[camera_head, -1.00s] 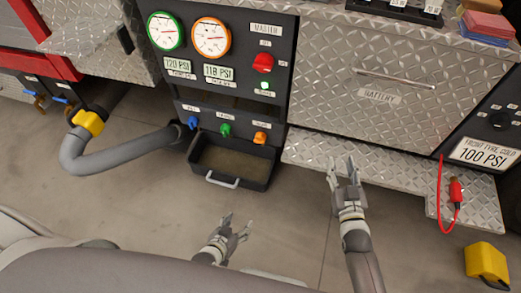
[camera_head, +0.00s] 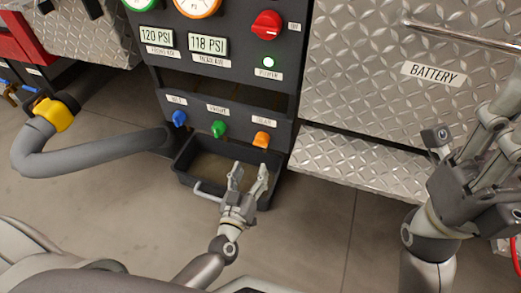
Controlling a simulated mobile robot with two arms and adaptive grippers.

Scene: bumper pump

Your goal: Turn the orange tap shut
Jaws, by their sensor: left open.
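The orange tap (camera_head: 261,139) sits at the right end of a row of three taps on the dark panel, under a small label. The green tap (camera_head: 218,129) and blue tap (camera_head: 179,118) are to its left. My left gripper (camera_head: 248,176) is open and empty, fingers pointing up, below the orange tap and in front of the black tray; a gap shows between fingertips and tap. My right gripper (camera_head: 468,145) is large in the right foreground, in front of the metal step. Its fingers appear spread, with nothing seen between them.
The black tray (camera_head: 180,172) with a grey handle is under the taps. A red knob (camera_head: 267,25) and lit power light (camera_head: 269,62) are above. A grey hose (camera_head: 95,152) with a yellow coupling (camera_head: 54,114) lies left. A diamond-plate step (camera_head: 345,158) juts out right.

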